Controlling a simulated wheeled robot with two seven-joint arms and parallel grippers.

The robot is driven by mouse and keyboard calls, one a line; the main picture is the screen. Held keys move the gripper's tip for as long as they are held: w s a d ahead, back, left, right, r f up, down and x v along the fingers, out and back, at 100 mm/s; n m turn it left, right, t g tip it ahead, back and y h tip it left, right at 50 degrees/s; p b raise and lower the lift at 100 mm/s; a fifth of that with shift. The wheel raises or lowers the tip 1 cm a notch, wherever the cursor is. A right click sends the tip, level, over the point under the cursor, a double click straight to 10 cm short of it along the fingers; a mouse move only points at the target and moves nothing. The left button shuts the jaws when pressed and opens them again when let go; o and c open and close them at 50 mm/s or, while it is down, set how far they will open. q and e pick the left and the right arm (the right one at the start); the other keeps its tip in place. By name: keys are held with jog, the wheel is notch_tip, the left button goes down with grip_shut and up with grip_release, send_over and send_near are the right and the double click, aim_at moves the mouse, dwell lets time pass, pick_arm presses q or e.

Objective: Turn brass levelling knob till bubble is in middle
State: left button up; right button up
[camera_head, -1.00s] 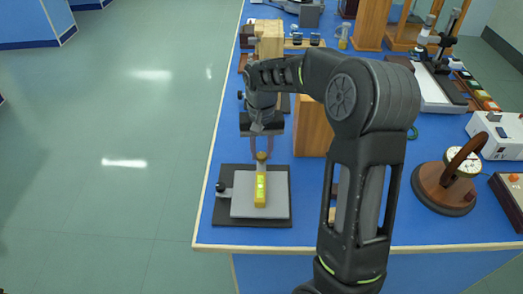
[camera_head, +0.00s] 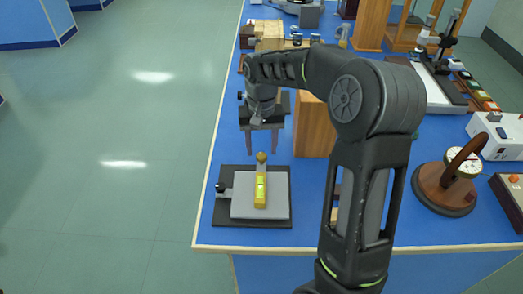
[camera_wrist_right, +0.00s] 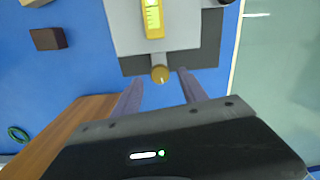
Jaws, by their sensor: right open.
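The brass levelling knob (camera_head: 261,157) stands at the far edge of a grey plate (camera_head: 240,208) on a dark base (camera_head: 281,222). A yellow spirit level (camera_head: 260,190) with a bright green vial lies on the plate; I cannot make out where its bubble is. My right gripper (camera_head: 262,151) is open, its fingertips on either side of the knob's line and slightly behind it. In the right wrist view the knob (camera_wrist_right: 160,74) shows between the fingertips (camera_wrist_right: 159,79), apart from both. My left gripper is not in view.
A wooden block (camera_head: 313,128) stands close beside my right gripper. A small black knob (camera_head: 221,187) sits at the plate's left. A round dial on a wooden stand (camera_head: 446,187) is at the right. The blue bench's left edge is close, with open floor beyond.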

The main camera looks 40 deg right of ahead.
aim_at(262, 155)
notch_tip(262, 155, up, 6)
jog(key=shift+f, duration=0.15)
dwell(0.5)
